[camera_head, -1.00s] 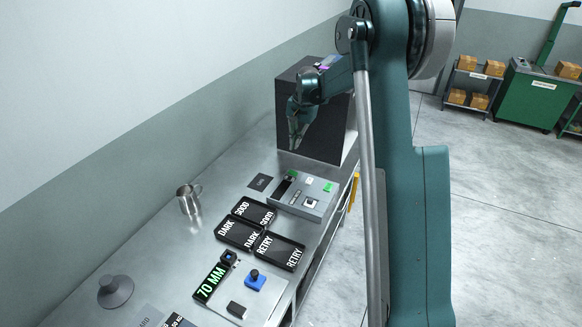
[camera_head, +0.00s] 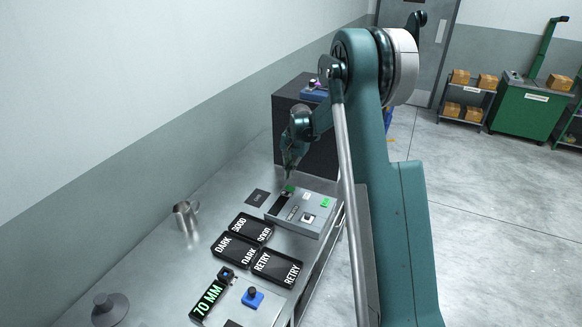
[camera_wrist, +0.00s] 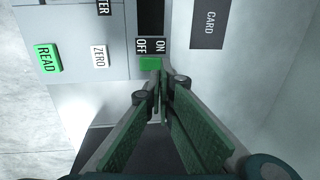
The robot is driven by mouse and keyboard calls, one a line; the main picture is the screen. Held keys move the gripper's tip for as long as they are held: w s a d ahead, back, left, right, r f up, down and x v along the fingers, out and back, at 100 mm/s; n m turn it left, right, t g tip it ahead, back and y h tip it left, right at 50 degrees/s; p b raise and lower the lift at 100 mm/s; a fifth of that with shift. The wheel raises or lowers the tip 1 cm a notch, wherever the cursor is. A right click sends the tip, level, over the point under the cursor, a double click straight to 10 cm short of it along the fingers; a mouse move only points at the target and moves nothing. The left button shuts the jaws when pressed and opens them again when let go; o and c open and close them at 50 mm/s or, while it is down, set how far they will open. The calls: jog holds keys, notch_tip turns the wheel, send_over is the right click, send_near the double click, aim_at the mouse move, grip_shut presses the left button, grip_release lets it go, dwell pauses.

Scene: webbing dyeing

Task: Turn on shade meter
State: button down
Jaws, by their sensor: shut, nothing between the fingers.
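The shade meter (camera_head: 318,222) is a flat grey box on the steel bench. Its top carries a green switch (camera_wrist: 150,63) beside OFF and ON labels, a green READ button (camera_wrist: 47,58) and a white ZERO button (camera_wrist: 100,56). A dark window (camera_wrist: 151,14) on it shows no visible reading. My gripper (camera_wrist: 157,80) is shut and empty, with its fingertips pointing at the green switch and very near it. I cannot tell whether they touch. In the head view my gripper (camera_head: 288,181) is over the far left end of the meter.
A dark CARD pad (camera_wrist: 210,22) lies beside the meter. Black DARK, GOOD and RETRY trays (camera_head: 262,268) lie in front of it. A dark cabinet (camera_head: 322,150) stands behind, and a metal cup (camera_head: 184,217) stands on the left.

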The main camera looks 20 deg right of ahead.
aim_at(287, 187)
jog(key=shift+w+a+f, duration=0.15)
jog(key=shift+f, duration=1.2)
jog(key=shift+w+a+f, duration=0.1)
jog(key=shift+a+f, duration=0.05)
jog(key=shift+f, duration=1.2)
jog(key=shift+w+a+f+g+h+b, duration=0.25)
jog(key=shift+f+g+h+b, duration=0.15)
jog(key=shift+f+b, duration=0.2)
jog(key=shift+s+d+r, duration=0.1)
jog(key=shift+r, duration=0.1)
jog(key=shift+d, duration=0.1)
jog(key=shift+s+d+r, duration=0.2)
jog(key=shift+s+d, duration=0.25)
jog(key=shift+s, duration=0.05)
jog(key=shift+r, duration=0.1)
